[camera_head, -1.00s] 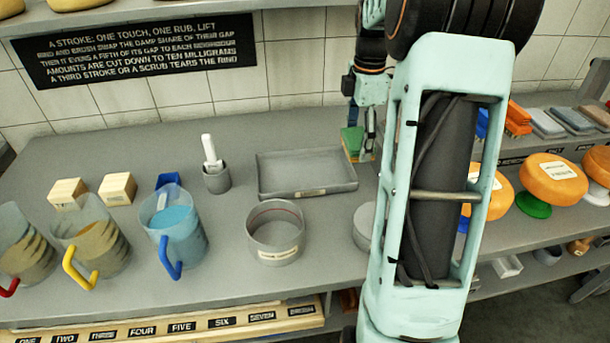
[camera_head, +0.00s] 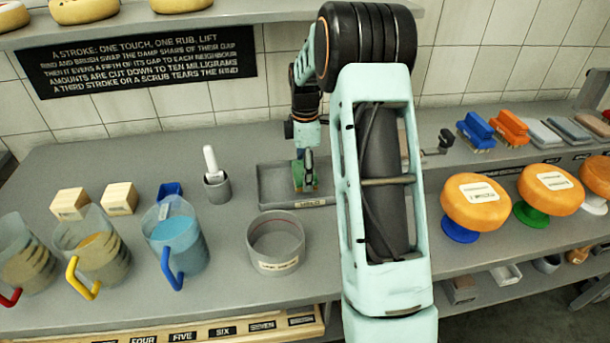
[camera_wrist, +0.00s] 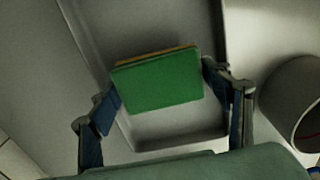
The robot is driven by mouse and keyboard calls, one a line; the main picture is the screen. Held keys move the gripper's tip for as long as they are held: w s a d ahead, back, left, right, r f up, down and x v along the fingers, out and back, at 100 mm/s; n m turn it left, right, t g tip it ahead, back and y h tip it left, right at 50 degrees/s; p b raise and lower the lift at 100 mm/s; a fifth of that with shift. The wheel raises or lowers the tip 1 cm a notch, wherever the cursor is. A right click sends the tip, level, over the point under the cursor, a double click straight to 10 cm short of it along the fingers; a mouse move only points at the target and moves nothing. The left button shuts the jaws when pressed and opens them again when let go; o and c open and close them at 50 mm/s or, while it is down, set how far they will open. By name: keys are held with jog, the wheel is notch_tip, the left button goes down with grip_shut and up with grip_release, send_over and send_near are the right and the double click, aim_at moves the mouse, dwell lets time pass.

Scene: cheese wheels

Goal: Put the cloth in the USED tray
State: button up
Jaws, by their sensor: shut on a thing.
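The cloth is a folded green piece with a yellow-orange edge, seen in the wrist view (camera_wrist: 158,85) and small in the head view (camera_head: 298,178). My gripper (camera_head: 304,170) is shut on it, with one finger at each side in the wrist view. The cloth is over the interior of a shallow grey rectangular tray (camera_head: 268,194) with a small label on its front wall. The label is too small to read surely. I cannot tell whether the cloth touches the tray floor. My arm hides the tray's right end in the head view.
A round grey tub (camera_head: 276,262) stands in front of the tray. A small cup with a white-handled tool (camera_head: 213,172) is to the left, with a blue-handled jug (camera_head: 176,240) nearby. Orange wheels (camera_head: 475,200) on stands and several brushes (camera_head: 478,130) are to the right.

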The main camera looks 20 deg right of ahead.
jog(key=shift+d+f, duration=0.1)
jog(key=shift+f, duration=0.8)
jog(key=shift+f, duration=0.1)
jog(key=o, duration=1.1)
notch_tip(320, 180, up, 12)
jog(key=shift+s+r, duration=0.1)
